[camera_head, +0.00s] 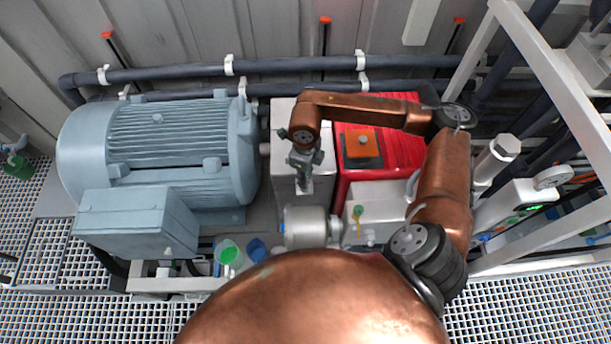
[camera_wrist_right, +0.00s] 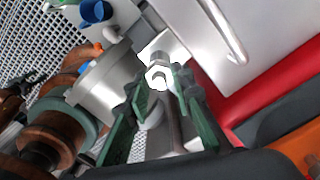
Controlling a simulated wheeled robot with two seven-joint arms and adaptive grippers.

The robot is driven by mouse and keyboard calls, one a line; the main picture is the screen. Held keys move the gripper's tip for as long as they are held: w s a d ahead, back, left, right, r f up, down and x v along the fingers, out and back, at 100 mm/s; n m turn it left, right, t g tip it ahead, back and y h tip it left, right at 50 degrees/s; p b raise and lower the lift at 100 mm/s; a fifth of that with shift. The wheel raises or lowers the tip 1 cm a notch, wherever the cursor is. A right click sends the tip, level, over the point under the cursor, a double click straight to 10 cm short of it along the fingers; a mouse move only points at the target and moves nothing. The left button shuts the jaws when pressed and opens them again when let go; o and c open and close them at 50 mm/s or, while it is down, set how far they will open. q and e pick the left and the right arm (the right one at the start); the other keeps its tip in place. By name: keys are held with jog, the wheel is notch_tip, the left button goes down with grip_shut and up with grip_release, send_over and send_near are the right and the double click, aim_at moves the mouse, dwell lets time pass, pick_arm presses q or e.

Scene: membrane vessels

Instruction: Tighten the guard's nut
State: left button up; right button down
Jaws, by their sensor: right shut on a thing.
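My right gripper (camera_head: 303,168) reaches down over the grey guard (camera_head: 285,120) between the blue-grey motor (camera_head: 180,150) and the red machine part (camera_head: 395,150). In the right wrist view its green fingers (camera_wrist_right: 160,88) are on either side of a bright metal piece with a C-shaped end (camera_wrist_right: 157,74), which looks like a spanner head. The fingers are closed on this piece. The guard's nut is not clear: glare and the metal piece obscure that spot, and I cannot tell whether they touch.
A silver cylinder (camera_head: 305,227) stands in front of the guard. A cup with green content (camera_head: 228,255) and a blue cup (camera_head: 257,249) sit left of it. Dark pipes (camera_head: 200,72) run along the back wall. A white frame post (camera_head: 560,75) rises at the right.

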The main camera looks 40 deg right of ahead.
jog(key=shift+m, duration=0.5)
jog(key=c, duration=1.7)
grip_release()
notch_tip(320, 180, up, 12)
